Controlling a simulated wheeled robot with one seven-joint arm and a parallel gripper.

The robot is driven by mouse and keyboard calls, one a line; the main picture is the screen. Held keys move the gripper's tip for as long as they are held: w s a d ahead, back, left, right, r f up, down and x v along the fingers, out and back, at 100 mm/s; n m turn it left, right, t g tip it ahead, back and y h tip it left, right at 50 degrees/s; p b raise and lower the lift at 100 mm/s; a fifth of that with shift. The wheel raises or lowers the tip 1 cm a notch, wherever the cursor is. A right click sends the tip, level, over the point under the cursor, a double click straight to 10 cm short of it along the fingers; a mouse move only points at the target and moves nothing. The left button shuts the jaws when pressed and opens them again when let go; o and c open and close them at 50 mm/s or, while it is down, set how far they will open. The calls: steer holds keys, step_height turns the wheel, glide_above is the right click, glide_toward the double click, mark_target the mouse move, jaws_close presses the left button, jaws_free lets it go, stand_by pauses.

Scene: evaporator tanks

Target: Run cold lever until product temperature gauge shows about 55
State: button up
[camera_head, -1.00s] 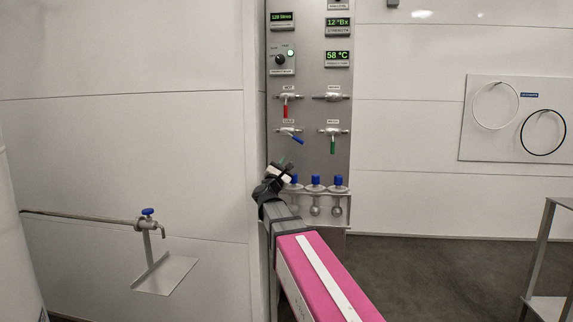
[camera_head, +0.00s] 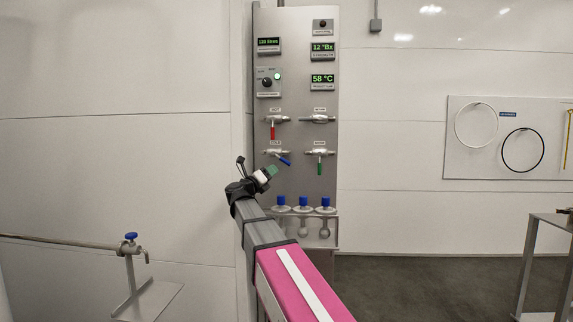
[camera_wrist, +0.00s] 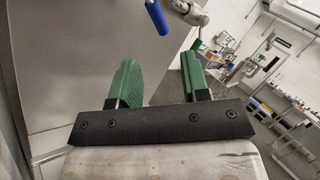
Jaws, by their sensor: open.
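The cold lever has a blue handle (camera_head: 284,160) on a metal valve in the left column of the steel panel (camera_head: 298,100). The handle slants down to the right, below the red-handled lever (camera_head: 272,131). The product temperature gauge (camera_head: 322,82) shows 58 °C in green digits. My gripper (camera_head: 269,172) is just below and left of the blue handle in the head view. In the wrist view my gripper (camera_wrist: 162,75) has its green fingers wide apart with nothing between them. The blue handle (camera_wrist: 157,18) shows beyond the fingertips at the top, apart from them.
A green-handled lever (camera_head: 319,164) is to the right of the blue one. Several blue-capped flasks (camera_head: 303,203) stand in a rack below the levers. A pipe with a blue tap (camera_head: 130,238) is at lower left. A metal stand (camera_head: 540,250) is at right.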

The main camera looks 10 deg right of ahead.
mark_target(287, 162)
steer(key=shift+n, duration=0.8)
steer(key=x, duration=1.1)
steer(key=shift+a, duration=0.1)
jaws_close()
